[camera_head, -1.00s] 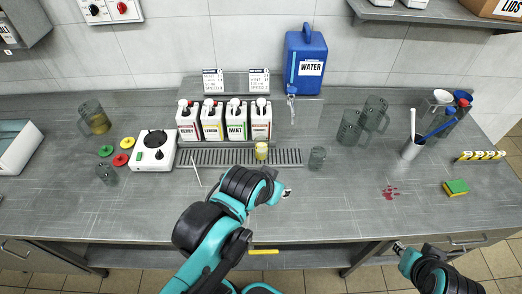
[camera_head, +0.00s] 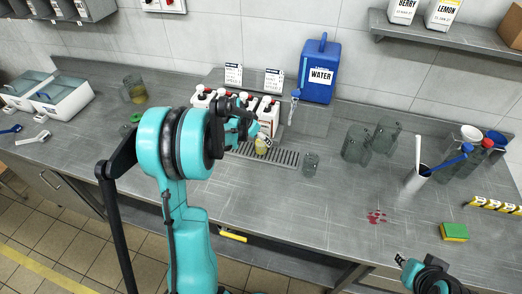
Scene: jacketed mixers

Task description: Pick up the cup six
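I cannot read a number on any cup. A small cup with yellow contents (camera_head: 262,147) stands on the drip grate below the dispensers.
Dispenser bottles (camera_head: 268,112) stand behind my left arm, partly hidden. A blue water container (camera_head: 319,72) stands at the back. Large jugs (camera_head: 356,144) and a utensil holder (camera_head: 417,178) are to the right. A sponge (camera_head: 454,232) and red stain (camera_head: 377,217) lie on the counter (camera_head: 290,215).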

